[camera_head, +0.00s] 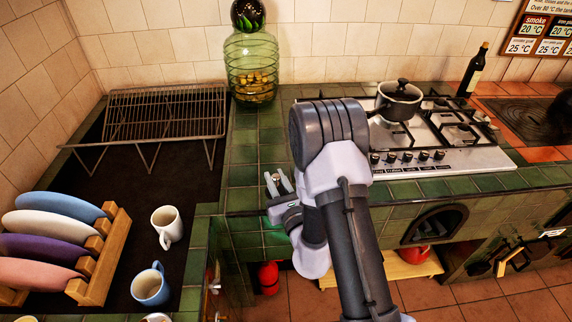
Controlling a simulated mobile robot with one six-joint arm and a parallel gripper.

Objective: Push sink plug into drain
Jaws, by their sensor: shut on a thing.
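My gripper (279,183) is over the green tiled counter, in front of the glass jar and left of the hob. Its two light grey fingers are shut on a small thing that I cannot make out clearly. I cannot tell whether this is the sink plug. I see no plug elsewhere. My arm covers part of the counter front.
A wire rack (165,115) stands on the dark surface at left, with a white mug (167,228), a blue mug (151,286) and a plate rack (105,262) of plates. A green glass jar (250,65) stands behind. The hob (440,140) with a pot (398,99) is at right.

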